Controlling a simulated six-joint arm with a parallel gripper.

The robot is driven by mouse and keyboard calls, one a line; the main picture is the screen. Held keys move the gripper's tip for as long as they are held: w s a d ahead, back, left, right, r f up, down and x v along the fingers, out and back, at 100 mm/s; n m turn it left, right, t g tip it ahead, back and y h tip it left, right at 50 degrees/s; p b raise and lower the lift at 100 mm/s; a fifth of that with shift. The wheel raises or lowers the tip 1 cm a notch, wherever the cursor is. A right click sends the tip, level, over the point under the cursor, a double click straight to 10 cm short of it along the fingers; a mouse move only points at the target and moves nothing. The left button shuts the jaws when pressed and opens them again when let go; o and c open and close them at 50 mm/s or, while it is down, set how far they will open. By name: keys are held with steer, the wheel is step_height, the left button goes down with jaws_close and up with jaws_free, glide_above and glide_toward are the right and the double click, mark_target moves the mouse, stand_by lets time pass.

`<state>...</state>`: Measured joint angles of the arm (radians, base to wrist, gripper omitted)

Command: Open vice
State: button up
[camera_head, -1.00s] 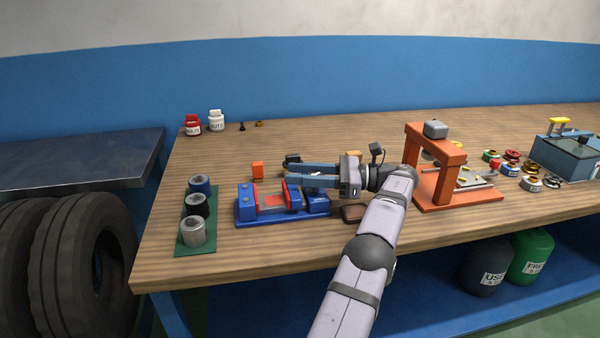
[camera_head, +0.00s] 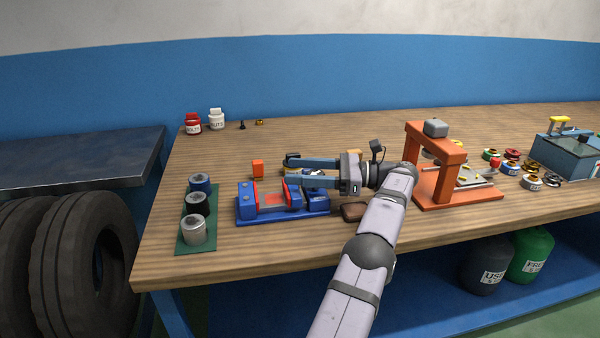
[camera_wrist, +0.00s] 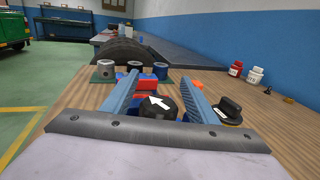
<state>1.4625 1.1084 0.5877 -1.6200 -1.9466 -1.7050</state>
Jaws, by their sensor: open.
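The vice (camera_head: 245,213) is blue with red jaw faces and stands on the bench at the left of the head view. A gap separates its jaws. A black round knob with a white arrow (camera_wrist: 158,105) shows in the wrist view, between my fingers, with the vice's red and blue parts (camera_wrist: 145,85) beyond it. My gripper (camera_head: 288,170) is open over the right end of the vice, fingers pointing left; its fingers also show in the wrist view (camera_wrist: 160,82). I cannot tell whether they touch the knob. My fingers partly hide the vice's right end.
A green mat with three cylinders (camera_head: 196,206) lies left of the vice. An orange block (camera_head: 257,169) stands behind it, and a brown object (camera_head: 355,211) lies to its right. An orange press (camera_head: 416,180) stands further right. The bench in front of the vice is clear.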

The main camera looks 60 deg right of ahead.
step_height(320, 180, up, 10)
steer(key=p, duration=0.5)
steer(key=shift+f, duration=0.15)
